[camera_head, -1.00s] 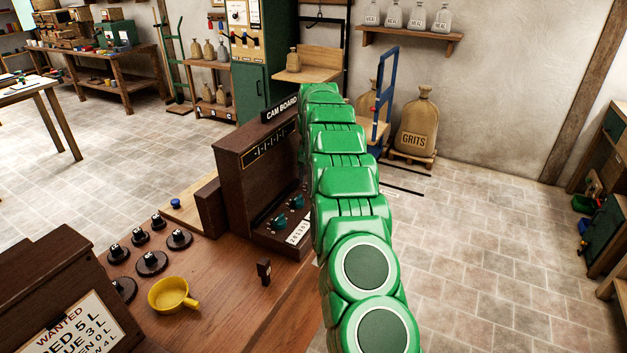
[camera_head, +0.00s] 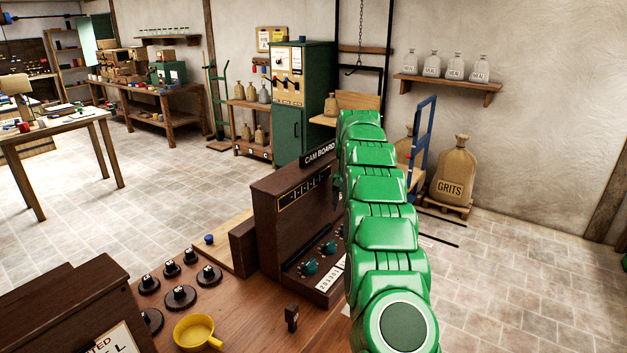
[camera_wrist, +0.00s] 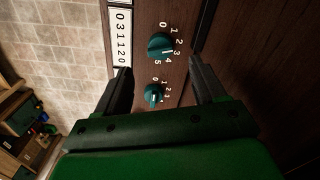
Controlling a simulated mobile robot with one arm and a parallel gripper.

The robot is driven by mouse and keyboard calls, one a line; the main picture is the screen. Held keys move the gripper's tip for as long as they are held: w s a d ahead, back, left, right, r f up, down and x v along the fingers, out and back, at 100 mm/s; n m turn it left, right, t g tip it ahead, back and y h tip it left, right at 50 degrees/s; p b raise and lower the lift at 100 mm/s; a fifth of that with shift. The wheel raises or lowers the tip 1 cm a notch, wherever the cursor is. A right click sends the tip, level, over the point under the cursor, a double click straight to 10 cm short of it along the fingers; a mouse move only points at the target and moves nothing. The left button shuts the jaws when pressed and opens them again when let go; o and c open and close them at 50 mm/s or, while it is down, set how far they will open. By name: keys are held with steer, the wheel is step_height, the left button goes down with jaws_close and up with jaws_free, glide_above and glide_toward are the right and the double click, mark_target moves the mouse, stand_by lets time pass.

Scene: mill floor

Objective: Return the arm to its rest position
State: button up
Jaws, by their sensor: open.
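My green arm stretches out over the right side of the bench in the head view, and its far end hides my gripper there. In the wrist view my gripper (camera_wrist: 160,88) is open, with its two dark fingers apart and nothing between them. Past the fingers is the face of the cam board (camera_head: 283,225), with teal knobs (camera_wrist: 160,46) on numbered dials. A second teal knob (camera_wrist: 153,95) lies in line between the fingers. I cannot tell how far the fingertips are from the panel. A number plate (camera_wrist: 120,37) reads 031120.
On the bench are a yellow cup (camera_head: 197,332), several black knobbed discs (camera_head: 180,297), a small dark upright piece (camera_head: 291,317) and a wooden sign box (camera_head: 75,310). A blue hand truck (camera_head: 422,150) and a grits sack (camera_head: 453,172) stand beyond my arm. Floor at right is clear.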

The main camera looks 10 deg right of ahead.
steer(key=s+a+r+n, duration=0.1)
steer(key=s+a+r, duration=0.25)
steer(key=s, duration=0.55)
steer(key=s+a+r+n, duration=0.1)
steer(key=s+a+r, duration=0.2)
steer(key=s+r, duration=0.35)
steer(key=s+a+r+n, duration=0.1)
steer(key=s+a+r, duration=0.2)
steer(key=s, duration=0.7)
steer(key=s+a+f+n+g, duration=0.1)
steer(key=s+f, duration=0.1)
steer(key=s, duration=1.6)
steer(key=s+a+f+n, duration=0.1)
steer(key=s+f, duration=0.2)
steer(key=s, duration=1.5)
steer(key=shift+s+a+f+g, duration=0.3)
steer(key=shift+s+g, duration=0.05)
steer(key=shift+g, duration=0.05)
